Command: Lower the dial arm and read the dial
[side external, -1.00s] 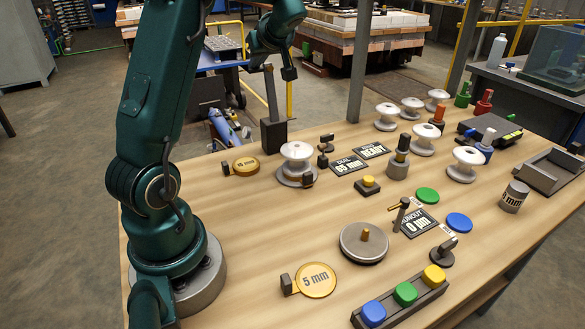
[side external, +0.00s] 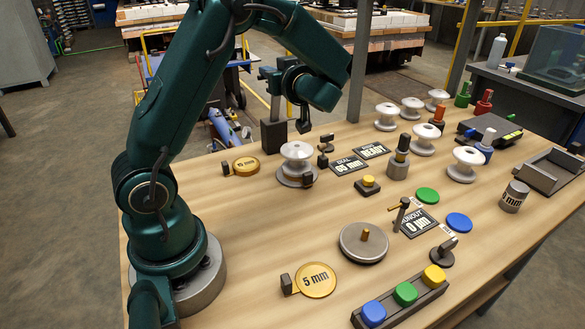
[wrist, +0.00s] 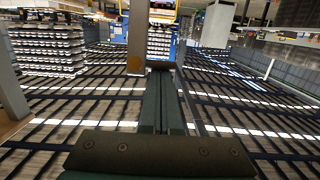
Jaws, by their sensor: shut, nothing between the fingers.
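My gripper (side external: 304,126) points down with its fingers shut and empty, above the table's back edge and apart from things below. Its closed fingers also show in the wrist view (wrist: 162,70). A white insulator (side external: 297,152) stands on a round grey base (side external: 292,181). Behind it is a dark block (side external: 273,136) with an upright post, partly hidden by my wrist. A display reading "DIAL 65 mm" (side external: 348,165) lies right of the insulator. A small lever with an orange tip (side external: 400,212) stands by the "RUNOUT 0 µm" display (side external: 424,221). I cannot tell which part is the dial arm.
A "READY" display (side external: 371,150), a yellow button (side external: 368,181) and a grey turntable with a peg (side external: 363,244) are on the table. More insulators (side external: 424,138) stand at the back right. Gold discs (side external: 316,281) lie at the front and left.

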